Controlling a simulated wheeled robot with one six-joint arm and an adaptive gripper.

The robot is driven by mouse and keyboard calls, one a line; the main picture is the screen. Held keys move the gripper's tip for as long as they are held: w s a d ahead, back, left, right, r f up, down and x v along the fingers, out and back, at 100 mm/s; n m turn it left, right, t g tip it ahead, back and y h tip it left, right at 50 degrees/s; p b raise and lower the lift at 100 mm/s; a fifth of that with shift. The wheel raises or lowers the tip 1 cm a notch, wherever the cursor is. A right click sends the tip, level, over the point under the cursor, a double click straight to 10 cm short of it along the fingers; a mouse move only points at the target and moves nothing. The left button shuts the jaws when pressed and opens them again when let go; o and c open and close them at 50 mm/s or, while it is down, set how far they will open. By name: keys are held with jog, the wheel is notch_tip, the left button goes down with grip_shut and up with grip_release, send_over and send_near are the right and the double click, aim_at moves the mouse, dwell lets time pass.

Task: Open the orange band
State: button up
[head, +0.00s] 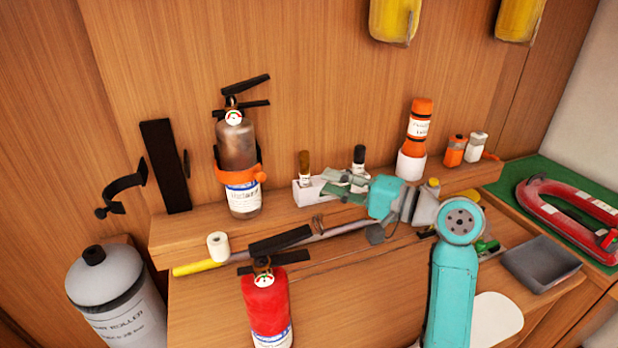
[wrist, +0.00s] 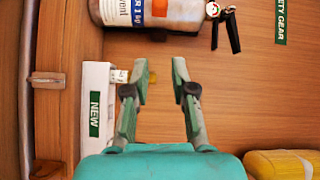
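The orange band (head: 240,172) wraps around the brownish-grey fire extinguisher (head: 236,140), which stands upright on the shelf against the wood wall. A round orange knob (head: 260,177) sits at the band's right side. In the wrist view the extinguisher (wrist: 175,12) lies across the top, partly cut off, and a piece of the orange band (wrist: 160,8) shows beyond my fingertips. My gripper (head: 343,184) is to the right of the extinguisher, over the white holder. In the wrist view my gripper (wrist: 160,75) is open, with an empty gap between its fingers. It does not touch the band.
A white holder (head: 306,193) with small bottles stands between the extinguisher and an orange bottle (head: 419,120). A red extinguisher (head: 268,300) stands in front, lower down. A black bracket (head: 165,165) is on the left. A yellow-ended rod (head: 200,266) lies along the shelf front.

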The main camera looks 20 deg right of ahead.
jog(key=shift+o, duration=0.9)
jog(key=shift+a+n, duration=0.1)
jog(key=shift+n, duration=0.4)
jog(key=n, duration=3.4)
send_near(264, 178)
jog(key=x, duration=1)
jog(key=shift+w+a, duration=0.15)
jog(key=shift+a, duration=0.1)
jog(key=shift+c, duration=0.3)
